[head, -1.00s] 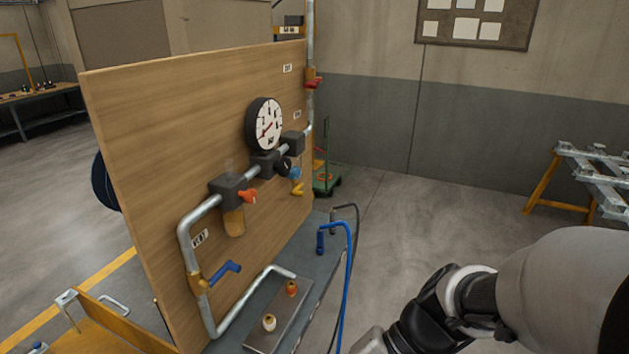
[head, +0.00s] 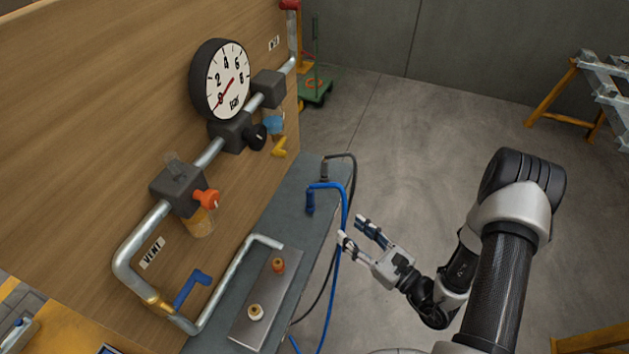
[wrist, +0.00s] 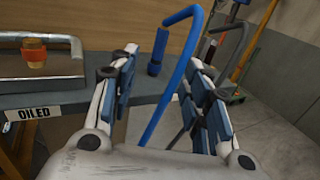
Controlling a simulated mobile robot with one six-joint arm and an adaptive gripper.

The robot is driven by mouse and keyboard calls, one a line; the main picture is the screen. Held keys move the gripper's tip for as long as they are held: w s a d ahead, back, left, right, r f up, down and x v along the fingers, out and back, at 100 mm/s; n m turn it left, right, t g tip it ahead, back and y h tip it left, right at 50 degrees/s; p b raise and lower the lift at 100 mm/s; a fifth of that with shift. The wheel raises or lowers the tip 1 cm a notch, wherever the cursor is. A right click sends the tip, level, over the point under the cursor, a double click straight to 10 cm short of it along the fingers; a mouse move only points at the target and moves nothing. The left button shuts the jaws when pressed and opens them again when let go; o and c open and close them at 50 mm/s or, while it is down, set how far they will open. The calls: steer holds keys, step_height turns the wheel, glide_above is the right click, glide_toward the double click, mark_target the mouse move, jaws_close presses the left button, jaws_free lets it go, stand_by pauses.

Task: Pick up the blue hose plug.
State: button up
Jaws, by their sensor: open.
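The blue hose plug (head: 310,203) stands upright on the grey bench shelf, at the end of a blue hose (head: 344,215) that arches up and hangs over the shelf's front edge. In the wrist view the plug (wrist: 156,56) shows ahead, between my fingertips in the picture and beyond them. My gripper (head: 354,229) is open and empty, to the right of the plug and off the shelf edge. In the wrist view the blue hose (wrist: 170,85) runs down between my open fingers (wrist: 160,80); I cannot tell whether it touches them.
A dark plug (head: 324,170) with a black hose stands behind the blue one. A metal plate (head: 262,325) bears an orange-brown fitting (head: 278,265) and a cream fitting (head: 255,312). A wooden panel (head: 90,120) with gauge (head: 220,80) and pipes rises behind the shelf. Open floor lies right.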

steer(key=b, duration=0.2)
glide_toward(313, 197)
steer(key=x, duration=0.5)
steer(key=shift+a, duration=0.25)
steer(key=b+x, duration=0.1)
steer(key=x, duration=0.4)
steer(key=shift+w+a, duration=0.15)
steer(key=shift+w, duration=0.25)
steer(key=shift+c, duration=0.5)
jaws_close()
